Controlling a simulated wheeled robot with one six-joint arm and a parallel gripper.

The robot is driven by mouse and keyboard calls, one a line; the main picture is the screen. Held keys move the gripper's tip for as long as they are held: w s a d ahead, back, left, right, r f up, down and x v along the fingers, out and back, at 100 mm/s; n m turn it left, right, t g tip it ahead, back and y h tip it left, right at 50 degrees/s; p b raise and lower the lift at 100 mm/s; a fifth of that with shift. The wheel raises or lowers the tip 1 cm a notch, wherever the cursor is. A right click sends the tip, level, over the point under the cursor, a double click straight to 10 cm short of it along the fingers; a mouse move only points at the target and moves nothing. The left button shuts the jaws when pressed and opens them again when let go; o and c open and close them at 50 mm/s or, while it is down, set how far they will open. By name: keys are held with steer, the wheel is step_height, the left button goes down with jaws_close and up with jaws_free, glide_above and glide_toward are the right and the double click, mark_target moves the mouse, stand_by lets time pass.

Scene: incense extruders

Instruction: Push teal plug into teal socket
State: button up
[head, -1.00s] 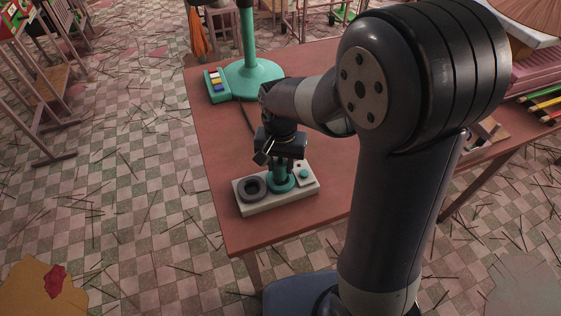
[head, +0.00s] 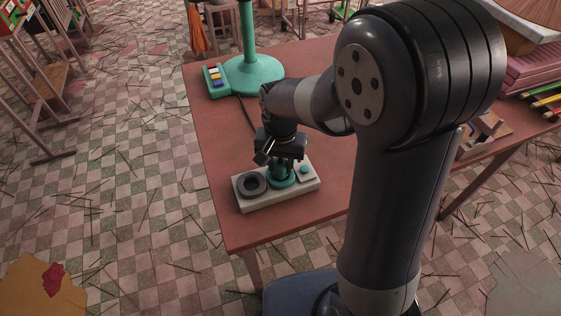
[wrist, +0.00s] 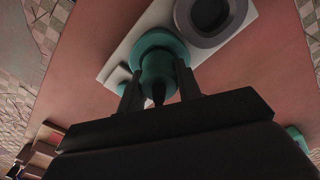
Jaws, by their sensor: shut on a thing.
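The teal plug (wrist: 158,70) is between the two fingers of my gripper (wrist: 158,90), which is shut on it. In the head view the plug (head: 282,168) stands upright below my gripper (head: 281,157). Its lower end is at the teal socket (head: 283,182), a teal ring on a pale block (head: 243,205). The socket ring also shows in the wrist view (wrist: 160,38), around the plug's far end. I cannot tell how deep the plug sits, as the ring's inside is hidden.
A dark grey ring socket (head: 252,186) lies left of the teal one, and a small teal button (head: 305,169) lies right. A teal stand (head: 252,75) with a strip of coloured blocks (head: 214,78) is farther back. The brown table (head: 225,140) is clear to the left.

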mark_target(280, 161)
steer(key=shift+f, duration=0.15)
steer(key=o, duration=1.1)
steer(key=shift+o, duration=0.2)
step_height(280, 161, up, 11)
steer(key=shift+f, duration=0.1)
step_height(280, 161, down, 11)
steer(key=shift+r, duration=0.1)
steer(key=shift+r+p, duration=0.3)
steer(key=shift+r, duration=0.15)
steer(key=shift+f, duration=0.1)
